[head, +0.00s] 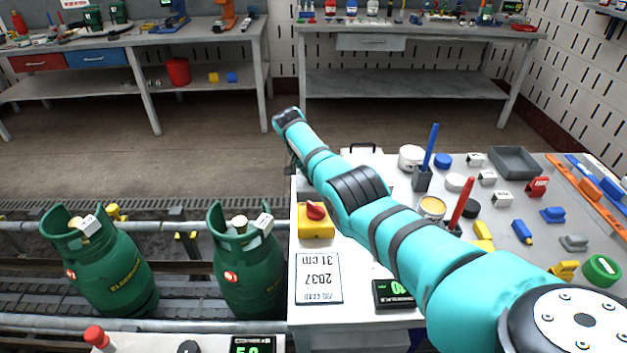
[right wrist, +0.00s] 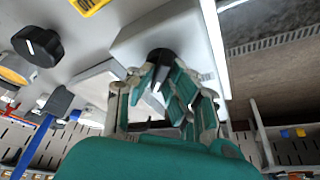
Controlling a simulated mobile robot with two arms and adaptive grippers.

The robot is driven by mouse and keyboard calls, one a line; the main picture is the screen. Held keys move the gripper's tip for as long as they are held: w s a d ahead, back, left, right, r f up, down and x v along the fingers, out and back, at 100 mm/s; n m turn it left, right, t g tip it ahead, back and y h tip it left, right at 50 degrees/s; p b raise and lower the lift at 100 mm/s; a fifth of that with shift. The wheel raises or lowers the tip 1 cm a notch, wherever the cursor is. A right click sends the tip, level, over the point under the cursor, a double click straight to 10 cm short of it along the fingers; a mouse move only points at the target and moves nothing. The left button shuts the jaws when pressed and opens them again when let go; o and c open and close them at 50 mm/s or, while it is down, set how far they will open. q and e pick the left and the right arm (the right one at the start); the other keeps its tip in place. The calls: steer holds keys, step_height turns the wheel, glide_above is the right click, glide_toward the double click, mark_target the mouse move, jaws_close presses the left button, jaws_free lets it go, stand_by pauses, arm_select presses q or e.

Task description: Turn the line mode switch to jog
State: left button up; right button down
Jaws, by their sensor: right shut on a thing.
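My right arm reaches across the white table in the head view. Its gripper (right wrist: 164,74) is at the table's far left corner, mostly hidden behind the wrist there. In the right wrist view its fingers are shut on a black rotary knob (right wrist: 160,56) on a pale box (right wrist: 195,38). This knob appears to be the line mode switch. Its label and setting cannot be read, and the fingers cover part of it. My left gripper is not in view.
Another black knob (right wrist: 38,46) with a white mark is nearby. A yellow box with a red knob (head: 315,210) stands at the table's left edge. Two green gas cylinders (head: 248,265) stand on the conveyor at left. Tools and small items crowd the table's right side.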

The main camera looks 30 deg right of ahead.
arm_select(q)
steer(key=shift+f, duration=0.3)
arm_select(e)
steer(key=c, duration=1.3)
jaws_free()
steer(key=v, duration=1.2)
steer(key=shift+w, duration=0.1)
